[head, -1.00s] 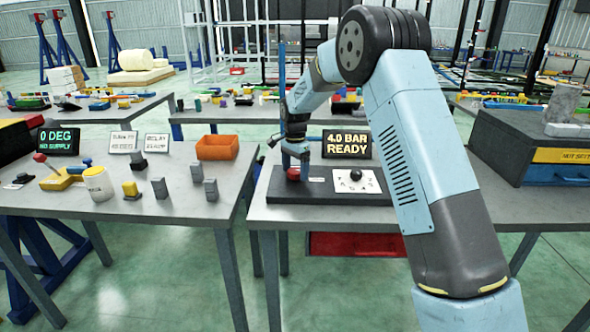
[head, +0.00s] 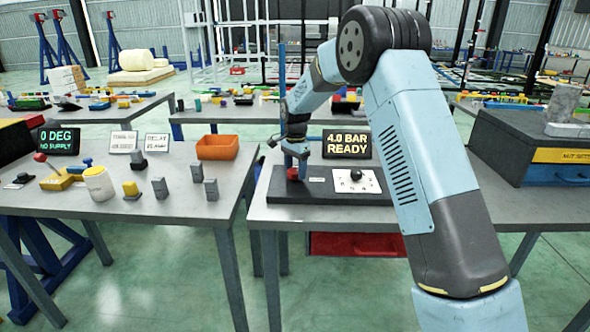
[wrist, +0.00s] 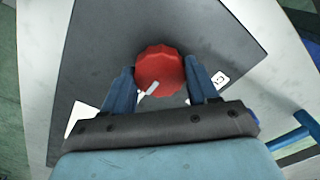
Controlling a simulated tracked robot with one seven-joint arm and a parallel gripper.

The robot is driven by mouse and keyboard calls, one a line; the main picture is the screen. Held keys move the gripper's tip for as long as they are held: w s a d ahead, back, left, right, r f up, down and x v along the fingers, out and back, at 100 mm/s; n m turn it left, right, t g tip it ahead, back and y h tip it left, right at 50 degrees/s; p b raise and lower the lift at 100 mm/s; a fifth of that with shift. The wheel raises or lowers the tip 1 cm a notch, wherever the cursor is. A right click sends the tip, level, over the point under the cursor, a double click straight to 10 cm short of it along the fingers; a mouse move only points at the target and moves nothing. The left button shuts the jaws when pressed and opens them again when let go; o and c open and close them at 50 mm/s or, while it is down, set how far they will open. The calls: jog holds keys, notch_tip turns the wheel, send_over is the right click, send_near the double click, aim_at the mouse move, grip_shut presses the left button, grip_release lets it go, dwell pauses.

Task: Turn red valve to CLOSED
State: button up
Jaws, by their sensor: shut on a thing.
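The red valve (wrist: 158,68) is a round knob with a scalloped edge and a short white pointer mark. In the wrist view it sits between the two blue fingers of my gripper (wrist: 165,85), which is shut on it. The pointer is directed toward the lower left of that view. In the head view the red valve (head: 293,173) shows small on a dark panel (head: 318,185), with my gripper (head: 296,165) reaching down over it from above. The white labels by the valve are partly covered by my fingers, and no wording can be read on them.
A display (head: 347,144) reading "4.0 BAR READY" stands behind the panel. A black ball-shaped knob (head: 356,174) on a white plate is right of the valve. An orange bin (head: 217,147) and several small blocks stand on the left table. A dark case (head: 530,140) is at right.

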jog(key=shift+n, duration=0.3)
jog(key=n, duration=1.3)
jog(key=shift+w, duration=0.1)
jog(key=shift+r+n, duration=0.1)
jog(key=shift+n, duration=2)
jog(key=o, duration=1.1)
jog(key=shift+c, duration=0.2)
